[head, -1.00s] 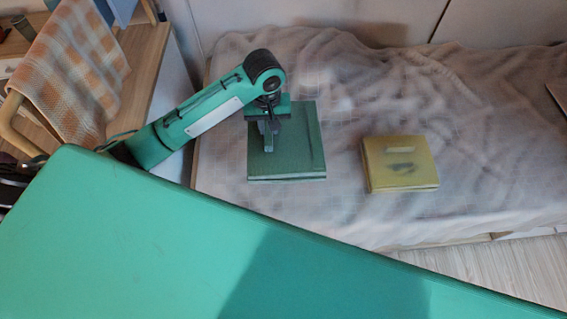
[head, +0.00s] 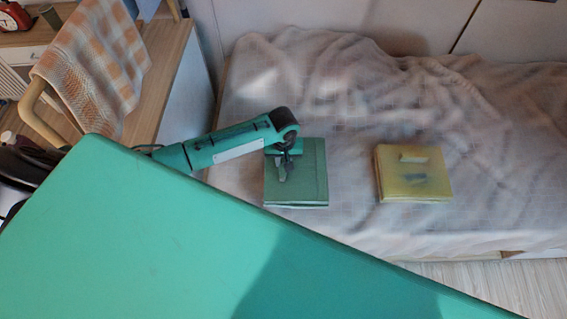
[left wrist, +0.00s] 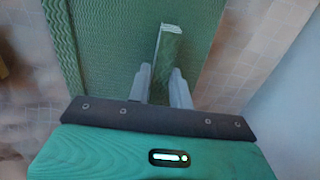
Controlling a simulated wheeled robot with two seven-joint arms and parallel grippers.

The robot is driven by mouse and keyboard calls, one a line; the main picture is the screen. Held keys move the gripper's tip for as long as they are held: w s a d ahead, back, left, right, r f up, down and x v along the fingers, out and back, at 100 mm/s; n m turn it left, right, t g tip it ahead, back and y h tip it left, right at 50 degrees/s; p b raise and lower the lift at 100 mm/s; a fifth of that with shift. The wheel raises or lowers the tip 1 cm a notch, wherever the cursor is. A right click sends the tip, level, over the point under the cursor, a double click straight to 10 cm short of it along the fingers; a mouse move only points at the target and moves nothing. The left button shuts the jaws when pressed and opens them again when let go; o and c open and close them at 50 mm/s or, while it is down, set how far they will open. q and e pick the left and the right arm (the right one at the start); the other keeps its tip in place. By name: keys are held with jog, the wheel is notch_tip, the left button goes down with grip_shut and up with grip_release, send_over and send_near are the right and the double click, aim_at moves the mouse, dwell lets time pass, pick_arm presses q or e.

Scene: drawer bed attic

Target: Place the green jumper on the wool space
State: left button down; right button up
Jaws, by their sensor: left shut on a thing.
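The green jumper (head: 311,187) is a flat, folded green square with a small raised tab, over the left part of the blanket-covered bed in the head view. I cannot tell whether it rests on the blanket or hangs just above it. My left gripper (head: 283,175) is above its upper left part, shut on its tab. In the left wrist view the jumper (left wrist: 112,50) fills the upper left and middle, and the tab (left wrist: 170,42) sits between the fingertips (left wrist: 163,72). My right gripper is not in view. No spot is visibly marked as the wool space.
A yellow folded square (head: 437,187) with a pale tab lies right of the jumper, apart from it. The rumpled blanket (head: 510,150) is bare around both. A wooden desk (head: 165,95) and a chair with an orange checked cloth (head: 90,75) stand at left.

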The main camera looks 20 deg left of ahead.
pick_arm(q)
jog(key=shift+f, duration=1.3)
jog(key=c, duration=1.3)
grip_release()
jog(key=shift+f, duration=0.1)
jog(key=shift+o, duration=0.2)
